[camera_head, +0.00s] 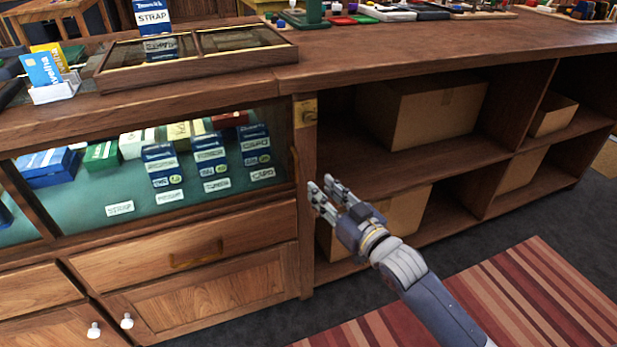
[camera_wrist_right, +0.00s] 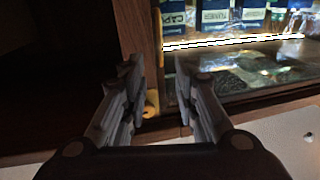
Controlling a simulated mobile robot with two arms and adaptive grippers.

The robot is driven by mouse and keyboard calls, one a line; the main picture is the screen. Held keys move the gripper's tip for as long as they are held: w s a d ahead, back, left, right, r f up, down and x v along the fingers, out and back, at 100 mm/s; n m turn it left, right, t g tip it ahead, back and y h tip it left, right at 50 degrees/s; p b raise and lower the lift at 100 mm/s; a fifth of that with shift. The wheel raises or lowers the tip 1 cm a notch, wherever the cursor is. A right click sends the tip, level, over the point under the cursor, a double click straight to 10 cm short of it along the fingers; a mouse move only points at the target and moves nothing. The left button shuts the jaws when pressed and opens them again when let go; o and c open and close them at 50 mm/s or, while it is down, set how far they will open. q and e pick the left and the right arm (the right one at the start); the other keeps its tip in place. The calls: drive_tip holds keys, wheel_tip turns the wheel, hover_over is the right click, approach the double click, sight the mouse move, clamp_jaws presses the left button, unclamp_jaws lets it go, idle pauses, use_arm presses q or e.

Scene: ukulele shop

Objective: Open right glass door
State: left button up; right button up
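The right glass door (camera_head: 232,188) is a wood-framed pane in the display case front, and it looks shut. A small dark handle-like piece (camera_head: 294,163) shows at its right edge. My right gripper (camera_head: 320,187) is in front of the post right of the door, with its fingers apart. In the right wrist view my open gripper (camera_wrist_right: 156,68) faces the wooden post, and the lit glass (camera_wrist_right: 255,85) is on the right. Nothing is visibly held, and I cannot tell whether a finger touches wood. My left gripper is out of view.
A brass plate (camera_head: 306,112) is on the post above my right gripper. Blue boxes (camera_head: 210,158) and price cards stand behind the glass. Open shelves with cardboard boxes (camera_head: 425,112) are on the right. A drawer (camera_head: 190,250) is below the glass, and a striped rug (camera_head: 530,300) lies on the floor.

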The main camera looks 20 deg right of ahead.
sight(297, 165)
drive_tip(key=b+x, duration=0.1)
drive_tip(key=x, duration=0.6)
drive_tip(key=shift+r, duration=0.1)
drive_tip(key=b+x, duration=0.1)
drive_tip(key=x, duration=0.2)
drive_tip(key=shift+a, duration=0.1)
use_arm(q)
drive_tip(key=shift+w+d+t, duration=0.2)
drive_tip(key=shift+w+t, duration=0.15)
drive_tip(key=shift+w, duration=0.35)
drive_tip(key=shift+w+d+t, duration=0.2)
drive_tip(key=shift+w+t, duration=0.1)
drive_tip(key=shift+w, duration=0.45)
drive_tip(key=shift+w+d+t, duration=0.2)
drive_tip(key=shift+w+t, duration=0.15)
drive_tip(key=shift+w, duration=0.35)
use_arm(e)
drive_tip(key=shift+w, duration=0.35)
clamp_jaws()
